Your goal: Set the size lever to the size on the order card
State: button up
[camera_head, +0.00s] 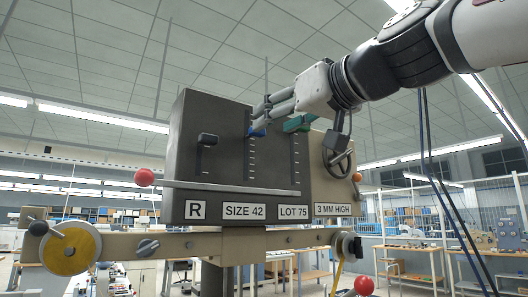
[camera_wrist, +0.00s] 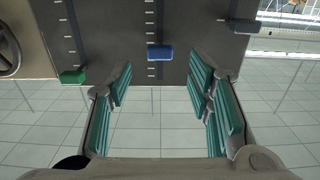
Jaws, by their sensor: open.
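A dark upright panel (camera_head: 225,112) carries sliding levers in slots with tick marks. In the wrist view my gripper (camera_wrist: 160,75) is open and empty, and the blue lever (camera_wrist: 160,52) lies between the line of the two fingers, just beyond the tips. Contact with the lever does not show. No tick numbers are legible.
A green lever (camera_head: 298,124) and a black lever (camera_head: 207,139) stand on either side. A long bar with a red ball (camera_head: 144,177) crosses the panel low down. A handwheel (camera_head: 338,155) is at right. Other plates read "R" (camera_head: 195,210), "LOT 75" (camera_head: 293,212) and "3 MM HIGH" (camera_head: 333,209).

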jog(key=shift+v, duration=2.35)
jog(key=shift+f, duration=0.1)
notch_tip(320, 180, down, 15)
jog(key=d+m+g+h, duration=0.2)
jog(key=d+g+h, duration=0.1)
jog(key=s+d+f+m+g+h, duration=0.1)
jog(key=s+f, duration=0.4)
jog(key=f, duration=0.6)
jog(key=s+d+f+m+g+h, duration=0.2)
jog(key=d+f, duration=0.4)
jog(key=f, duration=0.5)
jog(key=s+d+f+m+g+h, duration=0.1)
jog(key=s+d+f+g+h, duration=0.2)
jog(key=s+f, duration=0.4)
notch_tip(320, 180, down, 4)
jog(key=shift+s+d+f+m+g+h, duration=0.1)
jog(key=shift+s+d+m+g+h, duration=0.3)
jog(key=shift+h, duration=0.1)
